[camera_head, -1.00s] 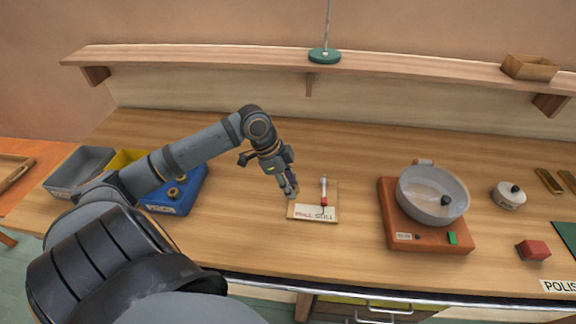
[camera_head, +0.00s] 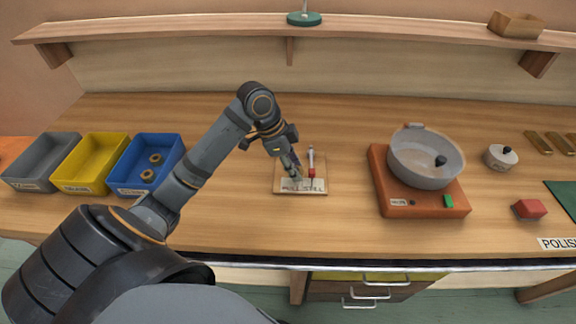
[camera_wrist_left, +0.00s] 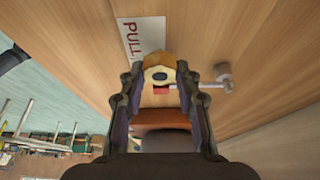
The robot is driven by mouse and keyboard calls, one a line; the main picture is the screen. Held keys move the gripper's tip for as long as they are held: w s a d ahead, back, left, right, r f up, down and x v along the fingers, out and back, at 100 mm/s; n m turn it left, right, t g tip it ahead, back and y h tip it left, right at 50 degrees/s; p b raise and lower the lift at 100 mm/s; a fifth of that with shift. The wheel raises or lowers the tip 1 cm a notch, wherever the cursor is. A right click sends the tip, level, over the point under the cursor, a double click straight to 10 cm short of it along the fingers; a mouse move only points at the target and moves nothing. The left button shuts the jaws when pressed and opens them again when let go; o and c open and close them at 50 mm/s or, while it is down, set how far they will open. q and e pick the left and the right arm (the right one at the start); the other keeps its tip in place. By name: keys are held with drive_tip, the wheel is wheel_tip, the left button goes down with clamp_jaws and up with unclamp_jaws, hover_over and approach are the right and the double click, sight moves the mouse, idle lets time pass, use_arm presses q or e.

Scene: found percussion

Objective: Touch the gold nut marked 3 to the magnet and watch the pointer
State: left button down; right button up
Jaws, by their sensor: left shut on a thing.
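My left gripper (camera_head: 296,172) is over the wooden pointer board (camera_head: 280,187), left of its slim red and silver upright part (camera_head: 311,160). The left wrist view shows the gripper (camera_wrist_left: 158,78) shut on a gold nut (camera_wrist_left: 156,60) with a dark hole. No number is legible on it. A red block (camera_wrist_left: 161,90), which looks like the magnet, shows right behind the nut, near the end of a silver rod (camera_wrist_left: 205,86). I cannot tell whether nut and block touch. The board's label (camera_head: 302,185) is partly hidden. My right gripper is out of view.
Grey (camera_head: 17,184), yellow (camera_head: 72,187) and blue (camera_head: 130,190) trays stand left; the blue one holds two nuts (camera_head: 150,168). A pan (camera_head: 425,170) on an orange base (camera_head: 395,205) stands right. Bench is clear between board and base.

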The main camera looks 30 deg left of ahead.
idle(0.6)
use_arm(q)
drive_tip(key=shift+w+d, duration=0.35)
drive_tip(key=shift+d, duration=0.2)
idle(0.4)
idle(0.6)
drive_tip(key=shift+s+a+p, duration=0.5)
drive_tip(key=shift+a+p, duration=0.25)
drive_tip(key=shift+s+a+p, duration=0.45)
drive_tip(key=shift+a+p, duration=0.25)
drive_tip(key=shift+a, duration=0.05)
idle(0.8)
drive_tip(key=shift+s+a+r+p, duration=0.1)
drive_tip(key=shift+s+a+p, duration=0.1)
drive_tip(key=shift+a+p, duration=0.3)
drive_tip(key=shift+s+a+p, duration=0.5)
drive_tip(key=shift+a+p, duration=0.15)
drive_tip(key=shift+p, duration=0.35)
drive_tip(key=s+a+p, duration=0.1)
drive_tip(key=p, duration=0.2)
drive_tip(key=shift+a, duration=0.25)
drive_tip(key=shift+s+a, duration=0.1)
drive_tip(key=shift+a, duration=0.15)
